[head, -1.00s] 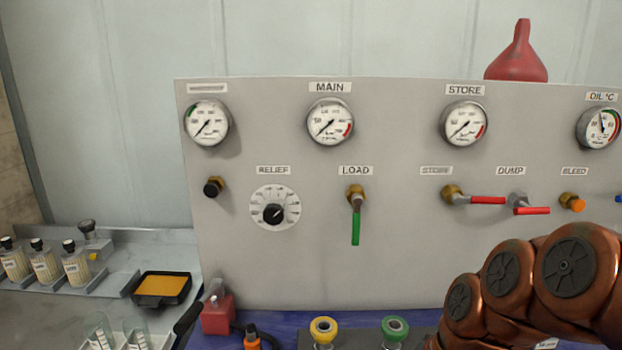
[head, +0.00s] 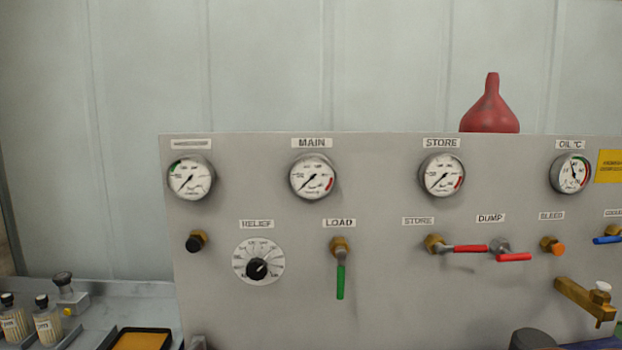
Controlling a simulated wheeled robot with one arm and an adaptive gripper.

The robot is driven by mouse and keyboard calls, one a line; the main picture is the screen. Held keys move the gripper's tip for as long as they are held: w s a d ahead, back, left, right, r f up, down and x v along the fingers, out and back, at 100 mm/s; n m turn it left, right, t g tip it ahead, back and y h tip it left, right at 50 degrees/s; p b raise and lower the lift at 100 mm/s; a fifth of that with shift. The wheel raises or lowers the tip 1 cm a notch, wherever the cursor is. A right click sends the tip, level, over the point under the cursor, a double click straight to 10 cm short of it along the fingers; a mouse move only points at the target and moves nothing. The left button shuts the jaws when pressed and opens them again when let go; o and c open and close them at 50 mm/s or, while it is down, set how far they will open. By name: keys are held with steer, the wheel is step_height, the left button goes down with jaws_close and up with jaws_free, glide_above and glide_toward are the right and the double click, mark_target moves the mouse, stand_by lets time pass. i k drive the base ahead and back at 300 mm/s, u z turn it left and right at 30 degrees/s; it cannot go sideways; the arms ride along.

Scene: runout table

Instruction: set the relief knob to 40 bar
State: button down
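The relief knob (head: 257,269) is a black round knob on a white dial plate (head: 240,275), under the RELIEF label at the panel's lower left. Its light pointer mark seems to aim to the upper right, but the dial numbers are too small to read. The MAIN gauge (head: 313,177) is above and to the right of the knob, with its needle toward the lower left. My gripper is not in view. A dark rounded shape at the bottom edge, right of centre, may be part of my arm.
The grey panel (head: 380,290) also carries a green LOAD lever (head: 340,281), red STORE (head: 470,248) and DUMP (head: 514,257) levers, and an orange BLEED knob (head: 557,249). A brass spout (head: 585,302) juts out lower right. Bottles (head: 47,327) and an orange tray (head: 140,341) stand lower left.

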mark_target(257, 268)
steer(key=k, duration=0.5)
steer(key=u, duration=1.9)
steer(key=i, duration=1.05)
steer(key=z, duration=1.9)
steer(key=i, duration=0.5)
